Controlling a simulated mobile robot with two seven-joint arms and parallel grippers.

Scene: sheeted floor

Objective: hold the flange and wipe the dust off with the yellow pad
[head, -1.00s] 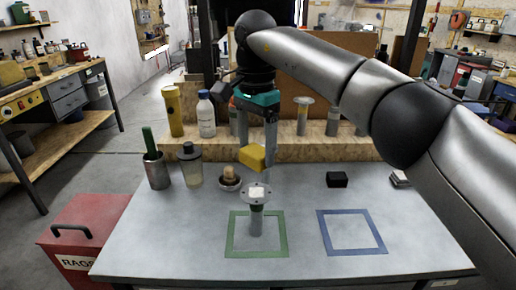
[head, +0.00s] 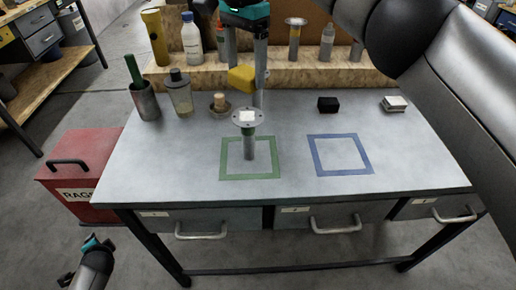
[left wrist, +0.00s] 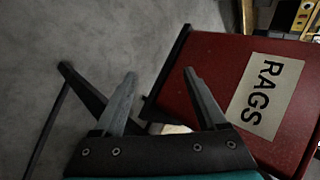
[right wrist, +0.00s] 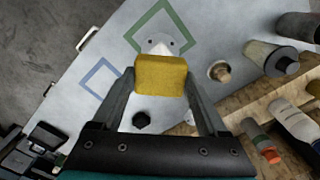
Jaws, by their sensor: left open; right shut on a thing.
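The flange (head: 245,117) stands upright on its stem in the green outlined square (head: 275,160). A whitish patch lies on its round top, which also shows in the right wrist view (right wrist: 160,46). My right gripper (head: 243,72) is shut on the yellow pad (head: 240,80) and holds it above the flange, apart from it in the head view. The pad sits between the fingertips in the right wrist view (right wrist: 160,76). My left gripper (head: 72,276) is open and empty, low at the front left beside the table; its spread fingers show in the left wrist view (left wrist: 158,75).
A red rags bin (head: 80,175) stands left of the table (head: 420,165), near my left gripper. A blue outlined square (head: 368,172), a black block (head: 328,104) and a cup with a green-handled tool (head: 146,103) are on the table. Bottles stand on a wooden step (head: 290,70) behind.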

